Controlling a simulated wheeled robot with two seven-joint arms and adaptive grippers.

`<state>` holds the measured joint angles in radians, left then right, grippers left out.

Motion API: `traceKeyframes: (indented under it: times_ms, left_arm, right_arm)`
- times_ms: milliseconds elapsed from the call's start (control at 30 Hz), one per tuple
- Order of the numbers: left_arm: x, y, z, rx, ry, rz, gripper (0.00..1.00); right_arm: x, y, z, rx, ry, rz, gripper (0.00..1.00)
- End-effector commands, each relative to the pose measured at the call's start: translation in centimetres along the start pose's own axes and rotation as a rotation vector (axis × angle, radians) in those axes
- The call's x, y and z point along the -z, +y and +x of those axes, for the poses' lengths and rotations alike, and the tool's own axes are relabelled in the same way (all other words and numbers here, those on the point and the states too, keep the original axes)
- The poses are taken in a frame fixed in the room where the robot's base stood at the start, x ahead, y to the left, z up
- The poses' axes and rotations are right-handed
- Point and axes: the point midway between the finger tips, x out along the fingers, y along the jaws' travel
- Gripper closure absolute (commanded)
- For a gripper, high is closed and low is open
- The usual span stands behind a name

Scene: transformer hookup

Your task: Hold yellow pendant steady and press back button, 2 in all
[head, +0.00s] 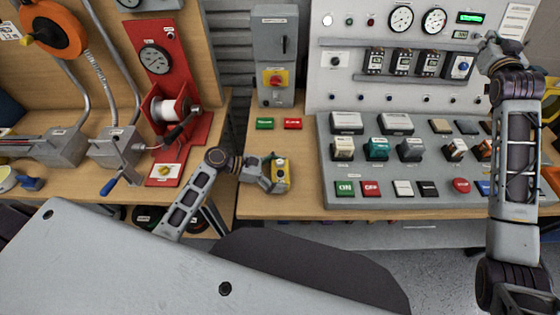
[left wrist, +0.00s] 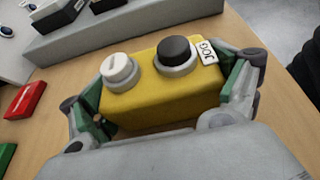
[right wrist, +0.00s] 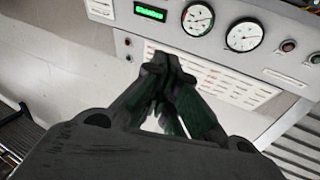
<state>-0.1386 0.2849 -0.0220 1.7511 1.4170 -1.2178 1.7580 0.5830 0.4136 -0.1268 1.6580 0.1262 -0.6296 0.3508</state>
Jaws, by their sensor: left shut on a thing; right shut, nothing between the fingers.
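The yellow pendant (head: 280,180) is at the left part of the right-hand bench, near its front edge. My left gripper (head: 270,174) is shut on it, one finger on each side. In the left wrist view the pendant (left wrist: 160,105) shows a white round button (left wrist: 119,69), a black round button (left wrist: 175,52) and a JOG label (left wrist: 207,50); both buttons are uncovered. My right gripper (head: 488,45) is far from the pendant, up by the instrument panel at the right. In the right wrist view its fingers (right wrist: 163,68) are shut and empty.
A sloped grey console (head: 428,202) with several buttons stands right of the pendant. Green (head: 264,123) and red (head: 293,123) blocks lie behind it. The upright panel (head: 330,80) with gauges rises behind the console. A red winch stand (head: 155,35) is at left.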

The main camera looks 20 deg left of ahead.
Motion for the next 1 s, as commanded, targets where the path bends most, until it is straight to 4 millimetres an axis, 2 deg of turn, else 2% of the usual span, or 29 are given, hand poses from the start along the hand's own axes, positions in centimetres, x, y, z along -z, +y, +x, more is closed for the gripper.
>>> traceKeyframes:
  times_ms: [100, 467, 767, 1000]
  left_arm:
    - [0.0, 0.0, 0.0, 0.000, 0.000, 0.000, 0.43]
    - [0.0, 0.0, 0.0, 0.000, 0.000, 0.000, 0.43]
    - [0.0, 0.0, 0.0, 0.000, 0.000, 0.000, 0.43]
    - [0.0, 0.0, 0.0, 0.001, 0.000, 0.000, 0.43]
  right_arm:
    - [-2.3, -2.9, -0.1, 0.039, -0.067, 0.026, 1.00]
    - [-9.0, -11.2, -1.5, 0.157, -0.269, 0.082, 1.00]
    - [-13.8, -18.4, -4.0, 0.270, -0.431, 0.114, 1.00]
    - [-17.1, -24.1, -6.9, 0.370, -0.561, 0.129, 1.00]
